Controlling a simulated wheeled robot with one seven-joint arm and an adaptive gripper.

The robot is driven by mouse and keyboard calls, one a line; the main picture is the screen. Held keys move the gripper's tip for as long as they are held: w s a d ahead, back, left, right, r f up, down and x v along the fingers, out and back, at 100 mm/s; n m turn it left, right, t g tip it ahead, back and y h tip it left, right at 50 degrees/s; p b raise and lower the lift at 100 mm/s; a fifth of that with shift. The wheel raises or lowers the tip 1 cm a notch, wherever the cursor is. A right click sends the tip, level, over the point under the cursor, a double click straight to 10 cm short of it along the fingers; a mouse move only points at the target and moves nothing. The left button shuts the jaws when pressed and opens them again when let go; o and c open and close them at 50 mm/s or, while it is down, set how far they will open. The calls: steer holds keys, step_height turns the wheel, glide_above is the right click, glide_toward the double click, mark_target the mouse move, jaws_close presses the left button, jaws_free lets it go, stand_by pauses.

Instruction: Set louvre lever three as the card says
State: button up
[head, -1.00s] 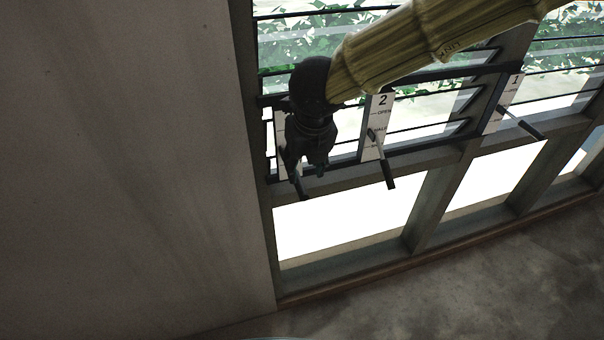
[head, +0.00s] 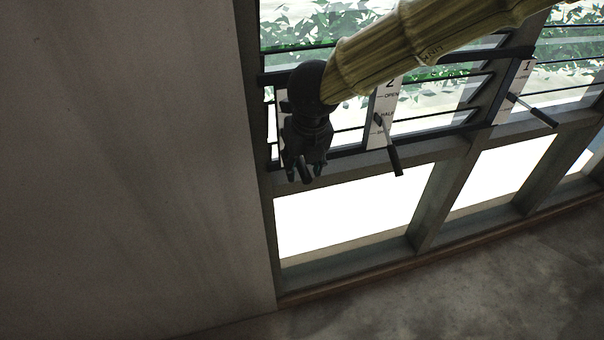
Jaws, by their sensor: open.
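My gripper (head: 304,172) hangs at the left end of the louvre window, fingers pointing down and open. It is in front of the leftmost lever plate (head: 283,101), whose pale edge shows beside my wrist; its number and marks are hidden. A dark bar (head: 306,170) shows between the fingers and looks like that plate's lever handle; whether the fingers touch it I cannot tell. Most of this lever and its pivot are hidden. The card is not in view.
Lever two (head: 390,149) points down and slightly right on its marked plate (head: 389,97), right of my gripper. Lever one (head: 534,111) slants down-right at the far right. A plain wall (head: 130,150) stands close on the left. The floor (head: 480,270) below is clear.

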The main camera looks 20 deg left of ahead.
steer(key=shift+w, duration=0.15)
steer(key=shift+f, duration=0.3)
steer(key=shift+w+a+f+b, duration=0.15)
steer(key=shift+f+b, duration=0.25)
steer(key=shift+f, duration=0.15)
steer(key=shift+c, duration=0.4)
jaws_close()
